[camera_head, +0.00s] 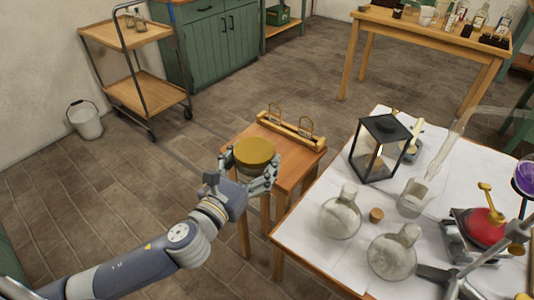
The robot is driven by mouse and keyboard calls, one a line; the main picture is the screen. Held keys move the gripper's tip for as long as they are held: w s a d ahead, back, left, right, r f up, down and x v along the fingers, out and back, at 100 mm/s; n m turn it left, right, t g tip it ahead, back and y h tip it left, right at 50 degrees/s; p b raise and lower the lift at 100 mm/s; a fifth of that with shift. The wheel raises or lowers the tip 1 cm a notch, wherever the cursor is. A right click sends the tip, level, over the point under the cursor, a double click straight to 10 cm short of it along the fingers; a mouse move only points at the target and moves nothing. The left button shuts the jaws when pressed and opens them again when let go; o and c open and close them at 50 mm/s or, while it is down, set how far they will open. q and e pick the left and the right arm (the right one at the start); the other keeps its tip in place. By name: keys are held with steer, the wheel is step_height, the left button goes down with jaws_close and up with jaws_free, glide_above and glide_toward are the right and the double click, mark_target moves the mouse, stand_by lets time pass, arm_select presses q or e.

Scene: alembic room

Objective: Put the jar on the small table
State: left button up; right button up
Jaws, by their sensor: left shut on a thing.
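The jar (255,152), with a round, flat, brass-yellow top, is near the middle of the head view. My left gripper (256,172) is shut around it; its fingers hide most of the jar's side. The small wooden table (297,168) lies directly under and behind the jar and gripper. The jar appears over the table's near left part; I cannot tell whether its base touches the tabletop. My right gripper is not in view.
A wooden rack (289,134) stands along the small table's far edge. The large white-covered table (305,228) close on the right holds a lantern (380,148), glass flasks (340,215) and a cork (376,214). A cart (135,92) and bucket (85,120) stand left; floor between is clear.

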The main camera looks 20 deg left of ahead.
arm_select(q)
steer(key=shift+w+a+f, duration=0.5)
steer(key=shift+w+f, duration=0.3)
steer(key=shift+w, duration=1.7)
steer(key=shift+w+a+f, duration=0.55)
steer(key=shift+w+f, duration=0.25)
steer(key=shift+w, duration=1.75)
steer(key=shift+w+a+f, duration=0.5)
steer(key=shift+w+f, duration=0.3)
steer(key=shift+w, duration=1.7)
steer(key=shift+f+b, duration=0.15)
steer(key=shift+b, duration=0.2)
steer(key=o, duration=1.3)
steer(key=s+a, duration=0.2)
steer(key=s, duration=1)
steer(key=shift+p, duration=0.3)
